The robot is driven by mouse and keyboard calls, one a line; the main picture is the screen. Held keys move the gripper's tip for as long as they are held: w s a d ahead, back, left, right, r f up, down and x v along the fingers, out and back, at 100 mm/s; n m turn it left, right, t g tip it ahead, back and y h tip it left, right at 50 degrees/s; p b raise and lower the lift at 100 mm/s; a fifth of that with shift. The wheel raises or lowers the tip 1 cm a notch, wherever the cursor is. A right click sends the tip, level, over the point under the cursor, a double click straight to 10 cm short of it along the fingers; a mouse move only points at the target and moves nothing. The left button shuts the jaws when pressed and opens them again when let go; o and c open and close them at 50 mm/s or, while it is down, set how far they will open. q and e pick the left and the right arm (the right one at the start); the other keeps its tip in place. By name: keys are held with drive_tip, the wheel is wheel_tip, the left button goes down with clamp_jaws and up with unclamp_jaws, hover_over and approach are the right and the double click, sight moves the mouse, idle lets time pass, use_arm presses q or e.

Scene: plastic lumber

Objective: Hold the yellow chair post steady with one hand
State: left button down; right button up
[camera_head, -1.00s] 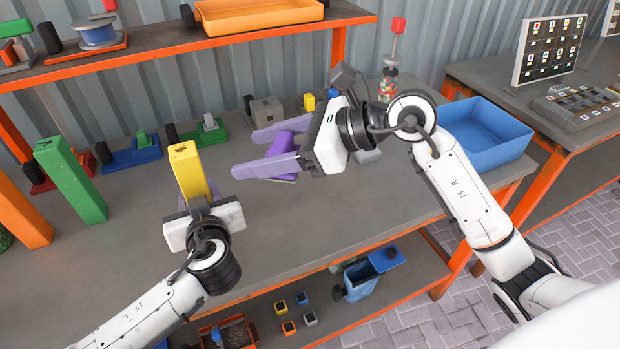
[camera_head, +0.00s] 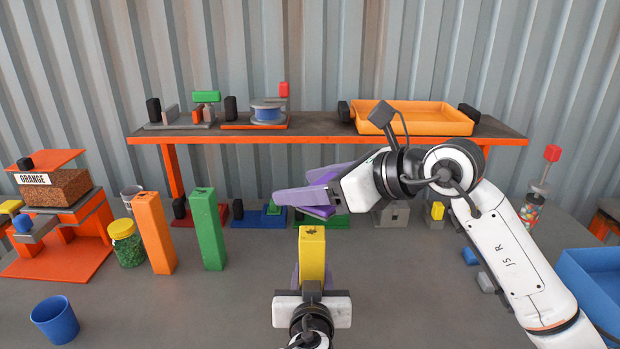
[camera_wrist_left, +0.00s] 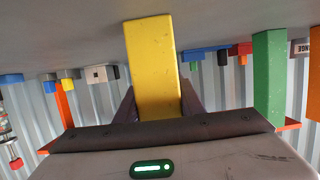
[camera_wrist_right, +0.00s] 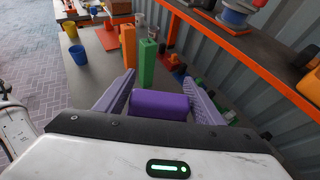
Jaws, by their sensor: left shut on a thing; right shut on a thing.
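The yellow chair post (camera_head: 312,252) stands upright on the grey table in the middle of the head view. My left gripper (camera_head: 312,284) is shut on it, with a finger on each side, and the post's top rises above the fingers. The post also fills the middle of the left wrist view (camera_wrist_left: 152,65). My right gripper (camera_head: 305,195) is up to the right of the post, shut on a purple block (camera_wrist_right: 160,105). The right wrist view shows the purple block between its two lilac fingers.
An orange post (camera_head: 154,233) and a green post (camera_head: 207,230) stand to the left. A blue cup (camera_head: 55,320) and a green jar (camera_head: 127,245) are further left. A raised shelf (camera_head: 310,128) runs along the back. A blue bin (camera_head: 590,285) is at the right.

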wheel_tip(320, 180, down, 6)
drive_tip(key=shift+a+r, duration=0.1)
drive_tip(key=shift+a, duration=0.05)
wheel_tip(320, 180, up, 8)
idle(1.8)
drive_tip(key=shift+r, duration=0.1)
use_arm(q)
drive_tip(key=c, duration=1.1)
unclamp_jaws()
